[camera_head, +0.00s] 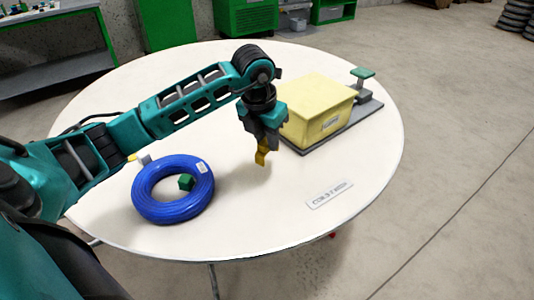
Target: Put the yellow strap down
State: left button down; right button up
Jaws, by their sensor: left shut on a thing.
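My left gripper (262,146) points down above the middle of the round white table. It is shut on the yellow strap (261,157), a small yellow piece that hangs below the fingers. A faint shadow lies under it, and it appears to be a little above the tabletop. The blue cable coil (148,207) lies flat on the table, to the left of the gripper and nearer. My right gripper is not in view.
A yellow box (318,108) stands on a dark grey board (345,133) right behind the gripper, with a green-topped post (362,82) beside it. A small green block (186,182) sits in the coil's middle. A white label (330,194) lies at the front right. The table (250,225) is clear around it.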

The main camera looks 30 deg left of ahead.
pick_arm(q)
jog(key=shift+s+b+x, duration=0.2)
jog(key=shift+s+x, duration=0.05)
jog(key=shift+x, duration=0.8)
jog(key=shift+s+b+x, duration=0.15)
jog(key=shift+s+x, duration=0.1)
jog(key=shift+x, duration=0.85)
jog(key=shift+f, duration=0.2)
jog(key=shift+f, duration=0.15)
jog(key=c, duration=0.9)
grip_release()
jog(key=shift+c, duration=0.2)
